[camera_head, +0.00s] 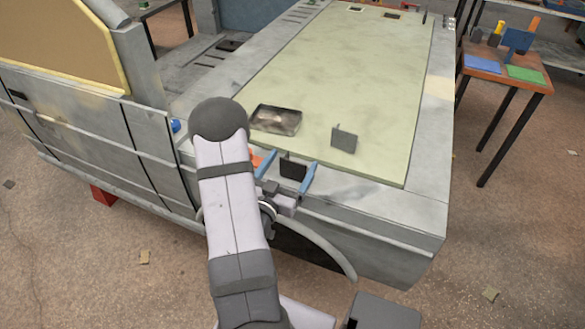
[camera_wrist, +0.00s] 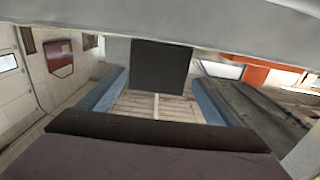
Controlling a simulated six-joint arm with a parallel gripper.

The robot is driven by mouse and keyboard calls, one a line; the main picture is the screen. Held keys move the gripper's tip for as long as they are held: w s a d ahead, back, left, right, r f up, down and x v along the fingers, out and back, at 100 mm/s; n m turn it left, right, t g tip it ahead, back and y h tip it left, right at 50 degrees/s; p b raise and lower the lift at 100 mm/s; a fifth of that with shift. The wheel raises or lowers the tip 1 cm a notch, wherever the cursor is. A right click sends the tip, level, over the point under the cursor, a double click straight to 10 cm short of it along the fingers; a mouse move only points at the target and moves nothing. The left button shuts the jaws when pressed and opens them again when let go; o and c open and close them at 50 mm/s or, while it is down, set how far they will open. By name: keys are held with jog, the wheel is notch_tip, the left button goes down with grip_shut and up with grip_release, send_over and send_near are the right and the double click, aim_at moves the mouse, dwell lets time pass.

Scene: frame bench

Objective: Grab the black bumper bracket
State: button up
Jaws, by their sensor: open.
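The black bumper bracket (camera_head: 293,166) is a small dark upright plate near the front edge of the truck bed, in the middle of the head view. My gripper (camera_head: 295,158) is open, with one blue finger on each side of the bracket. In the wrist view the black plate (camera_wrist: 161,66) stands upright between the two blue fingers, with gaps visible on both sides. Whether either finger touches it, I cannot tell. My gripper hides part of the bracket's lower end in the head view.
A grey bracket-like plate (camera_head: 344,139) stands on the pale green bed mat (camera_head: 345,70). A shallow metal tray (camera_head: 276,119) lies left of it. A small orange thing (camera_head: 257,160) is partly hidden beside my arm. The far mat is mostly clear. A wooden table (camera_head: 507,75) stands right.

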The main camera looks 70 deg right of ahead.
jog(key=d, duration=0.1)
jog(key=d+p, duration=0.1)
jog(key=d, duration=0.1)
jog(key=shift+s+d+p, duration=0.2)
jog(key=shift+s+p, duration=0.1)
jog(key=shift+p, duration=0.1)
jog(key=shift+d+f, duration=0.15)
jog(key=shift+d, duration=0.4)
jog(key=c, duration=1.3)
